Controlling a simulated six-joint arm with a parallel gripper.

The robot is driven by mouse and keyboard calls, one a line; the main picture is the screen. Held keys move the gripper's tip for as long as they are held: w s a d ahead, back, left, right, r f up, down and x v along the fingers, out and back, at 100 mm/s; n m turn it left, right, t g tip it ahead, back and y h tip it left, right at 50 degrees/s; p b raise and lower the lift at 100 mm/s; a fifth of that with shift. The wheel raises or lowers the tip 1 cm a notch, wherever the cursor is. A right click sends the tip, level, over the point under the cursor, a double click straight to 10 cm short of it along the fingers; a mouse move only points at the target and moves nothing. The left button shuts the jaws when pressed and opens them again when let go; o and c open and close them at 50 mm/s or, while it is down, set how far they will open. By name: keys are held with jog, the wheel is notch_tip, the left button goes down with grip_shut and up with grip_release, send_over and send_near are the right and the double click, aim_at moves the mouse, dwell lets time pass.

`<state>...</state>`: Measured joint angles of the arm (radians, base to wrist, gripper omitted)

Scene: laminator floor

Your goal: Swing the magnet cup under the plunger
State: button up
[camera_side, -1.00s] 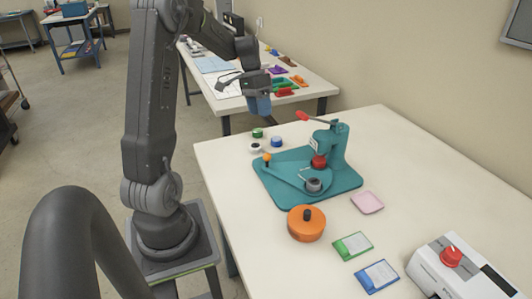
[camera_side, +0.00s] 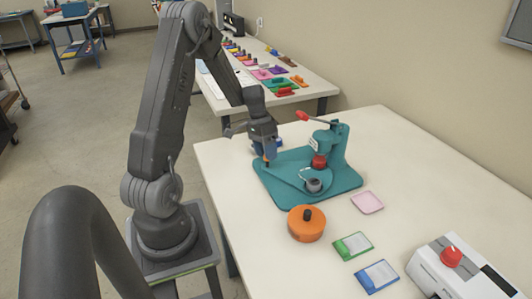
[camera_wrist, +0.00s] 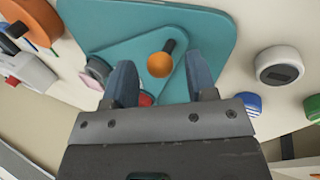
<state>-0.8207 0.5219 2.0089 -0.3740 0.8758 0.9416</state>
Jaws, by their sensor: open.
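The teal press (camera_side: 345,182) stands on the white table. Its swing arm carries an orange ball knob (camera_wrist: 160,64) at one end and a grey magnet cup (camera_side: 314,185) at the other. The cup sits toward the front of the base, beside and not beneath the red plunger (camera_side: 319,161); the cup also shows in the wrist view (camera_wrist: 97,72). My gripper (camera_side: 268,157) is over the knob end, pointing down. In the wrist view its two fingers are apart, with the knob between their tips and not visibly touched. The side view mostly hides the knob.
A red-tipped lever (camera_side: 302,115) juts from the press top. A round orange container (camera_side: 306,223), a pink dish (camera_side: 367,202), green (camera_side: 352,246) and blue (camera_side: 377,276) cards and a red-button box (camera_side: 450,257) lie in front. Small caps (camera_wrist: 279,66) stand beside the base.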

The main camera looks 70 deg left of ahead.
jog(key=shift+d+f, duration=0.1)
jog(key=shift+f, duration=0.15)
grip_shut()
dwell(0.4)
